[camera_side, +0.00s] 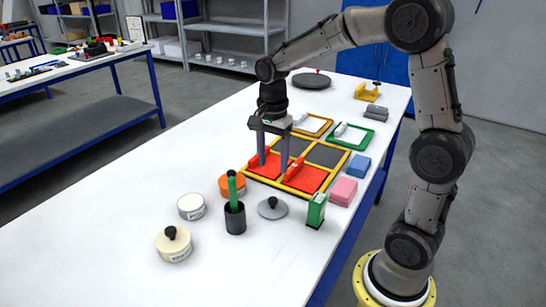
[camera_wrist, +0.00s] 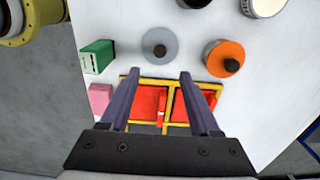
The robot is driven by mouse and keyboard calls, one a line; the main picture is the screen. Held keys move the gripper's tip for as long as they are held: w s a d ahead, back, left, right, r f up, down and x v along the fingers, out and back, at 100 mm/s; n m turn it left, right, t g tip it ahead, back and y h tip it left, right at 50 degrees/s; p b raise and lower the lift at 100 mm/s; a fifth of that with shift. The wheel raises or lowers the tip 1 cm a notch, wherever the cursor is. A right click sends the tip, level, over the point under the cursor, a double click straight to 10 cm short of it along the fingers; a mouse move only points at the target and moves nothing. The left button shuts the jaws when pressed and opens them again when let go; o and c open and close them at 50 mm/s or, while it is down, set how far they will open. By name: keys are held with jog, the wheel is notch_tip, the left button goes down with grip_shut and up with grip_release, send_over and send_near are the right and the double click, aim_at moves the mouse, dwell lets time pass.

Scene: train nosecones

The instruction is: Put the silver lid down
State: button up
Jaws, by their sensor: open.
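The silver lid (camera_side: 272,208) is a grey disc with a dark knob on top. It lies flat on the white table, between the dark pen cup and the green box. In the wrist view the lid (camera_wrist: 157,56) is beyond my fingertips, with nothing touching it. My gripper (camera_side: 272,165) is open and empty, with its fingers pointing down over the yellow-framed tray with red panels. In the wrist view the fingers (camera_wrist: 159,78) are spread wide above that tray.
An orange container (camera_wrist: 215,63) with a dark knob sits right of the lid in the wrist view. The dark pen cup (camera_side: 235,219), green box (camera_side: 316,211), white jar (camera_side: 191,207) and cream jar (camera_side: 174,247) stand nearby. The table's front left is clear.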

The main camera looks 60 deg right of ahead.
jog(key=s+a+r+n+t, duration=0.2)
jog(key=s+a+r+n, duration=0.1)
jog(key=s+n, duration=0.6)
jog(key=s+a+r+n+t, duration=0.3)
jog(key=s+a+n, duration=0.1)
jog(key=s+n, duration=0.5)
jog(key=shift+t, duration=0.3)
